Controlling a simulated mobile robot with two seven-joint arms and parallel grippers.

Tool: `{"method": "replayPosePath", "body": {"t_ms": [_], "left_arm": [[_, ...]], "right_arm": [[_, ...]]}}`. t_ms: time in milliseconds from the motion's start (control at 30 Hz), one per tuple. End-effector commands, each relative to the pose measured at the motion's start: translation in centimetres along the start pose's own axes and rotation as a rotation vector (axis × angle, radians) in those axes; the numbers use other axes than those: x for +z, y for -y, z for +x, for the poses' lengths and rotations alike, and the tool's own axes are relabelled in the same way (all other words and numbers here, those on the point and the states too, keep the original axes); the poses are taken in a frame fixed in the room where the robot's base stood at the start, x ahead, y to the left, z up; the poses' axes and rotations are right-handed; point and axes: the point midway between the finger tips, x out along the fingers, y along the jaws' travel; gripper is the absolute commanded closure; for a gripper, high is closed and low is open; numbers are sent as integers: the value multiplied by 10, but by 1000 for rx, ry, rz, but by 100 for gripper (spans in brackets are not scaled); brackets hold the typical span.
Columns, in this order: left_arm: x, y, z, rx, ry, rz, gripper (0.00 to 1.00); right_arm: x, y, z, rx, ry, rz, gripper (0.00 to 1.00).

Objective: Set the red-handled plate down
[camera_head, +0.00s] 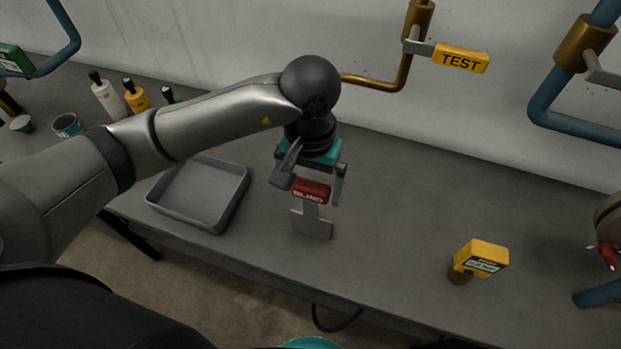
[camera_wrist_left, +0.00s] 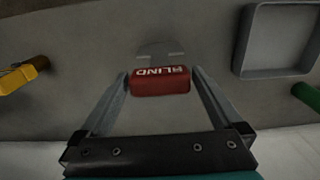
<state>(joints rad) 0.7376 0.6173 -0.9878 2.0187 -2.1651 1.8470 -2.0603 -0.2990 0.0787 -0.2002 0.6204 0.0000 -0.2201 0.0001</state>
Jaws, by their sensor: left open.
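The red-handled plate (camera_head: 313,222) is a flat grey plate with a red handle (camera_head: 311,191) marked "BLIND". It is on or just above the grey bench, right of the tray; I cannot tell if it touches the bench. My left gripper (camera_head: 312,190) is over it, pointing down, with a finger on each side of the handle. In the left wrist view the red handle (camera_wrist_left: 160,81) sits between the open fingers (camera_wrist_left: 160,84), with small gaps beside it. The plate beyond the handle is faint there. My right gripper is not in view.
A grey tray (camera_head: 199,194) lies left of the plate. A yellow tagged device (camera_head: 481,258) stands at the right. Bottles (camera_head: 137,97) and a cup (camera_head: 66,125) stand at the back left. A pipe with a yellow TEST handle (camera_head: 461,59) is on the wall. The bench between plate and yellow device is clear.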

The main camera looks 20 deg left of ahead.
Motion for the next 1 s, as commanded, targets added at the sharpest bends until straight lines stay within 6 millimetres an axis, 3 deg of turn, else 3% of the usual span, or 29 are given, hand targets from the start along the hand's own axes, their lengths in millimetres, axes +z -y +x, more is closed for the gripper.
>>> {"method": "replayPosePath", "body": {"t_ms": [167, 633, 1000], "left_arm": [[-1, 0, -11, 1, -5, 0, 0], [-1, 0, -104, 0, -5, 0, 0], [0, 0, -123, 0, 1, -1, 0]], "right_arm": [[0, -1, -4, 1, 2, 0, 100], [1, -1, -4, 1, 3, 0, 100], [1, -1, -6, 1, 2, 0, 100]]}}
